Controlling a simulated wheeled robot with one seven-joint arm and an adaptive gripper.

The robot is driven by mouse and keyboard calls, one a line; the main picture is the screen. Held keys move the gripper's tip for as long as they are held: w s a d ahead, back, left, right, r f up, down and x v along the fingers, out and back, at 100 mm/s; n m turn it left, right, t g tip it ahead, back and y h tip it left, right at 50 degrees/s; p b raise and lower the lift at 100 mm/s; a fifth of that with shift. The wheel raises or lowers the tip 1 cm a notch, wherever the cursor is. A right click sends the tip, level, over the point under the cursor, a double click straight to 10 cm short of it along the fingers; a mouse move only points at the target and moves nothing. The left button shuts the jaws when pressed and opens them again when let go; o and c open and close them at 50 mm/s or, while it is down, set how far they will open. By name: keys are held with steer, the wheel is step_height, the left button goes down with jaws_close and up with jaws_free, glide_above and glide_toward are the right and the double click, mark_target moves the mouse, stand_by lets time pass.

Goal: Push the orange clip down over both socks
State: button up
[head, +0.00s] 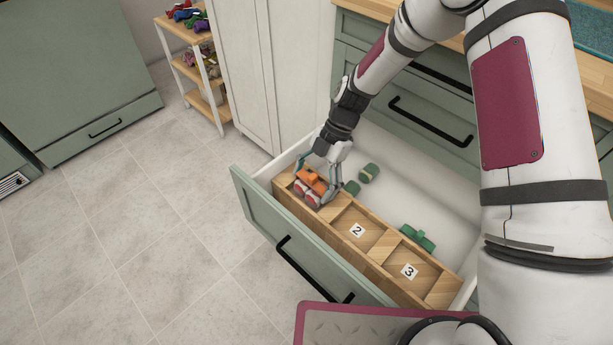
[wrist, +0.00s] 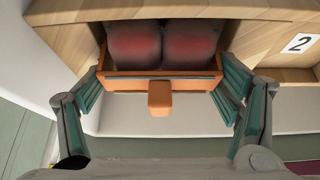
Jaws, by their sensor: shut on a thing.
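The orange clip (head: 313,178) is between the fingers of my gripper (head: 320,176), at the far-left compartment of the wooden organiser. In the wrist view the clip (wrist: 160,88) spans between my gripper's fingertips (wrist: 160,92), which press on its two ends. The two red socks (wrist: 160,44) sit side by side in that compartment, against the clip's edge. They also show as rounded red ends in the head view (head: 308,196). How far the clip reaches over the socks is hard to tell.
The organiser (head: 375,262) stands along the front of the open drawer (head: 262,218), with empty compartments marked 2 and 3. The organiser's walls are close to my fingers.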

steer(key=shift+f, duration=0.65)
steer(key=o, duration=0.8)
steer(key=shift+c, duration=0.2)
steer(key=shift+w+r, duration=0.1)
steer(key=shift+r, duration=0.05)
steer(key=shift+s+d+p+v, duration=0.15)
steer(key=shift+p+v, duration=0.5)
steer(key=shift+v, duration=0.35)
steer(key=shift+s+d+p+v, duration=0.15)
steer(key=shift+p+v, duration=0.45)
steer(key=shift+v, duration=0.4)
steer(key=shift+s+d+r+p, duration=0.1)
steer(key=shift+d+r+p, duration=0.15)
steer(key=shift+r+p, duration=0.35)
steer(key=shift+a+r, duration=0.1)
steer(key=shift+r, duration=0.55)
steer(key=shift+a+r+p, duration=0.2)
steer(key=shift+r+p, duration=0.05)
steer(key=shift+p, duration=0.15)
steer(key=shift+a, duration=0.1)
